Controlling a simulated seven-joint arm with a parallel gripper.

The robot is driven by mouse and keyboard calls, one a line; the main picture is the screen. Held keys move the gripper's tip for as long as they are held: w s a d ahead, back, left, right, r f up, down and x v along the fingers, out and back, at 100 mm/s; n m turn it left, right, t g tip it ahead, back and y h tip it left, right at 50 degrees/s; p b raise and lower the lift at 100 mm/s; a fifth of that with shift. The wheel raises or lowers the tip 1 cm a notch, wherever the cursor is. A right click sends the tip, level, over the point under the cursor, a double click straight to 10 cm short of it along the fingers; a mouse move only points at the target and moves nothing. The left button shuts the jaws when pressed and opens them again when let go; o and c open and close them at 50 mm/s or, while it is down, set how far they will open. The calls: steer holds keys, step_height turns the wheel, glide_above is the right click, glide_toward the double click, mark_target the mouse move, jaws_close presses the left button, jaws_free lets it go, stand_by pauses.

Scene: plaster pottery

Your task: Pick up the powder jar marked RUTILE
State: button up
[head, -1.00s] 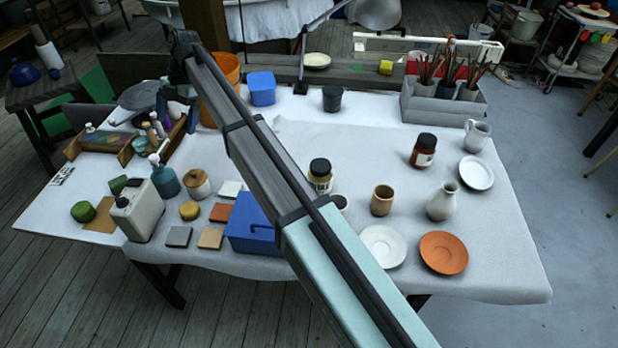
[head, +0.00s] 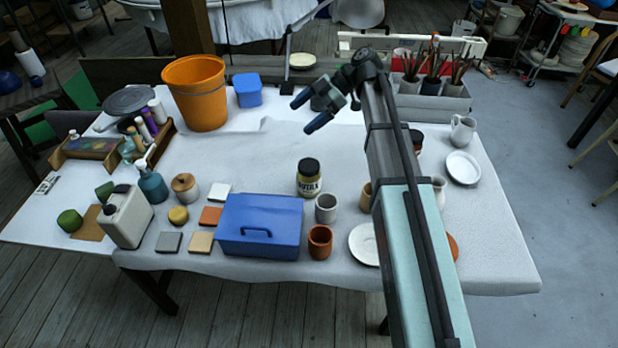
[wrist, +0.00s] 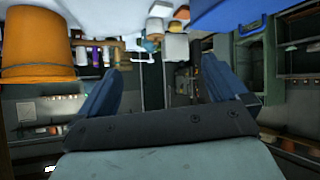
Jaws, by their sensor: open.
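The powder jar (head: 310,180) stands upright near the table's middle, with a black lid and a pale yellow label. The lettering is small but looks like RUTILE. My gripper (head: 309,110) is open and empty, up above the back of the table. In the head view it appears behind and above the jar, apart from it. Its two blue fingers also show spread apart in the wrist view (wrist: 160,80), with nothing between them. I cannot make out the jar in the wrist view. A second black-lidded jar (head: 417,138) is mostly hidden behind my arm.
A grey cup (head: 326,209), a terracotta cup (head: 320,243) and a blue lidded box (head: 262,222) stand close to the jar, in front. An orange bucket (head: 197,95) stands at the back left. The cloth behind and left of the jar is clear.

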steer(key=s+d+r+m+t+y, duration=0.1)
steer(key=s+d+m+y, duration=0.1)
steer(key=d, duration=0.5)
steer(key=s+d+r+m+t+y, duration=0.1)
steer(key=s+d+m, duration=0.15)
steer(key=d, duration=0.55)
glide_toward(320, 171)
steer(key=shift+n, duration=0.35)
steer(key=x, duration=0.7)
steer(key=shift+w, duration=0.15)
steer(key=shift+x, duration=2.6)
steer(key=shift+d+f, duration=0.1)
steer(key=shift+f, duration=0.1)
steer(key=c, duration=1.3)
steer(key=shift+c, duration=0.4)
steer(key=shift+r, duration=0.1)
